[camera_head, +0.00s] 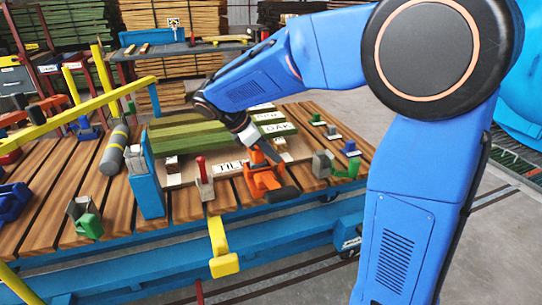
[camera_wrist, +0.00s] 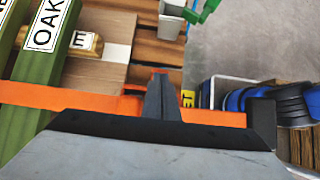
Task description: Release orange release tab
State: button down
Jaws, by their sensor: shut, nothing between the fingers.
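The orange release tab mechanism (camera_head: 262,182) stands on the near edge of the slatted wooden table, in the middle of the head view. In the wrist view, an orange bar (camera_wrist: 60,97) runs across the picture, with a small orange tip showing just beyond my fingers. My gripper (camera_head: 272,156) points down just above the orange part in the head view. In the wrist view, my gripper (camera_wrist: 162,92) has its dark fingers together and empty, overlapping the orange bar. I cannot tell whether they touch it. The fingers hide part of the bar.
Green labelled boards (camera_head: 188,135) lie behind the gripper. A red-handled clamp (camera_head: 203,180) and a blue upright post (camera_head: 147,185) stand to the left. A green and grey clamp (camera_head: 345,168) is to the right. A yellow bracket (camera_head: 222,250) hangs from the table front.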

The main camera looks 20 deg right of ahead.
jog(key=d+y, duration=0.2)
jog(key=y, duration=0.1)
jog(key=shift+d+r, duration=0.2)
jog(key=shift+d, duration=0.05)
jog(key=shift+d+f+y, duration=0.1)
jog(key=shift+d+y, duration=0.5)
jog(key=shift+y, duration=0.1)
jog(key=shift+a, duration=0.15)
jog(key=shift+a+f, duration=0.35)
jog(key=shift+a, duration=0.2)
jog(key=shift+a+r, duration=0.15)
jog(key=a+v, duration=0.1)
jog(key=v, duration=1.1)
jog(key=shift+a+r, duration=0.2)
jog(key=shift+a, duration=0.1)
